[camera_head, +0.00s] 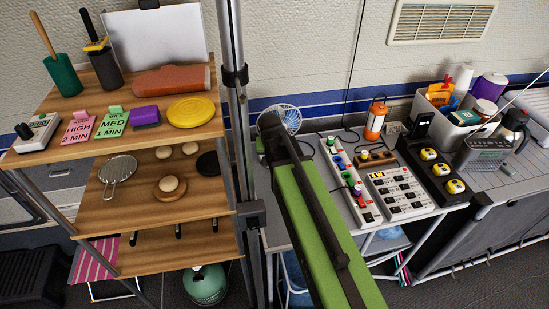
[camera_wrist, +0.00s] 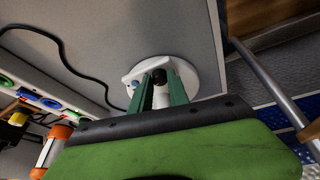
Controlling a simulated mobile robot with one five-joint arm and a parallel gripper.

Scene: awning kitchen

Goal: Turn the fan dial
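The white fan (camera_head: 283,118) stands at the back of the grey table, partly hidden behind my arm in the head view. In the wrist view its round white base (camera_wrist: 207,72) lies ahead of my gripper. A small blue spot (camera_wrist: 135,83) shows on the base left of the fingers. My fingertips are hidden in the head view.
A power strip (camera_head: 349,180) and a switch box (camera_head: 393,192) lie right of my arm. An orange lantern (camera_head: 375,121) stands behind them. A wooden shelf (camera_head: 60,105) and a metal pole (camera_head: 238,110) are at left. A black cable (camera_wrist: 75,70) crosses the grey surface.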

